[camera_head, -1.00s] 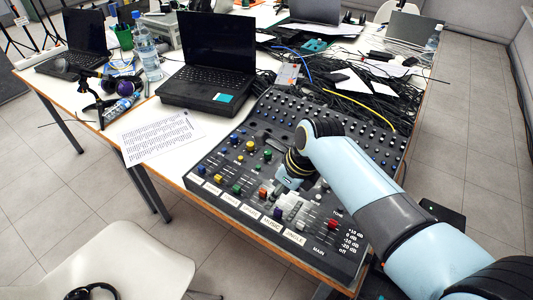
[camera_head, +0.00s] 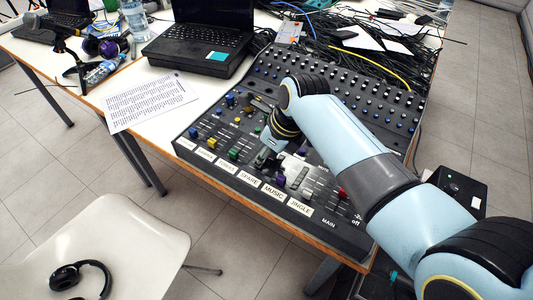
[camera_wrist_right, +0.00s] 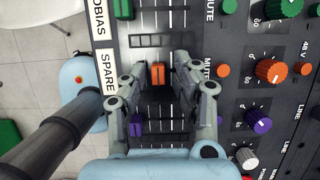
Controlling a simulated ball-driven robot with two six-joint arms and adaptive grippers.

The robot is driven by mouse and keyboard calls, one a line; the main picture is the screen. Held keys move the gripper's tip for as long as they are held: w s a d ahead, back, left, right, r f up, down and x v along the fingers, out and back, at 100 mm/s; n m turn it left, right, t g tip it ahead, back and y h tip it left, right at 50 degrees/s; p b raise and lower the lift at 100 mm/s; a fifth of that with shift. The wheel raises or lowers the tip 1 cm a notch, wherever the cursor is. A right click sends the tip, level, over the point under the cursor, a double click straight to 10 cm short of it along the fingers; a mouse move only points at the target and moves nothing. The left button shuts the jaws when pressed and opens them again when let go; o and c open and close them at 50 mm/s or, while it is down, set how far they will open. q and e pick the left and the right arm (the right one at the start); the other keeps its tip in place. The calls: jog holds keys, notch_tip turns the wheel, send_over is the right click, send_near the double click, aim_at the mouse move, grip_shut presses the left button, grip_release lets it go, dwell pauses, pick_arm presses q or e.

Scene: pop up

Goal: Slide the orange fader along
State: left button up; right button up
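The orange fader (camera_wrist_right: 158,74) is a small orange cap on the fader strip beside the SPARE label in the right wrist view. My right gripper (camera_wrist_right: 160,80) is open around it, with one finger on each side and gaps visible between fingers and cap. I cannot tell how deep the fingertips reach. In the head view my right gripper (camera_head: 266,157) is low over the black mixing console (camera_head: 262,125), behind the SPARE label, and hides the orange fader there. My left gripper is not in view.
A purple fader (camera_wrist_right: 137,125) sits near the left finger and a green one (camera_wrist_right: 123,9) lies beyond. Orange and purple knobs (camera_wrist_right: 268,72) stand right of the gripper. A laptop (camera_head: 200,35), paper sheet (camera_head: 148,101) and tangled cables (camera_head: 375,60) surround the console.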

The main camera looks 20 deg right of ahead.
aim_at(255, 170)
jog(key=shift+p, duration=0.3)
jog(key=shift+c, duration=1)
jog(key=shift+s, duration=0.1)
jog(key=shift+c, duration=1.2)
grip_shut()
jog(key=shift+s+a, duration=0.1)
jog(key=shift+s+a+p, duration=0.65)
jog(key=shift+a+p, duration=0.1)
jog(key=shift+p, duration=0.15)
jog(key=shift+s+a+p, duration=0.35)
jog(key=shift+a+p, duration=0.05)
jog(key=shift+a, duration=0.05)
jog(key=o, duration=0.5)
grip_release()
jog(key=shift+f, duration=0.15)
jog(key=shift+o, duration=1.1)
jog(key=shift+w, duration=0.1)
pick_arm(q)
jog(key=shift+s+r, duration=0.3)
jog(key=shift+r, duration=0.3)
jog(key=shift+s+r, duration=0.25)
jog(key=shift+r, duration=0.3)
pick_arm(e)
jog(key=shift+d, duration=0.1)
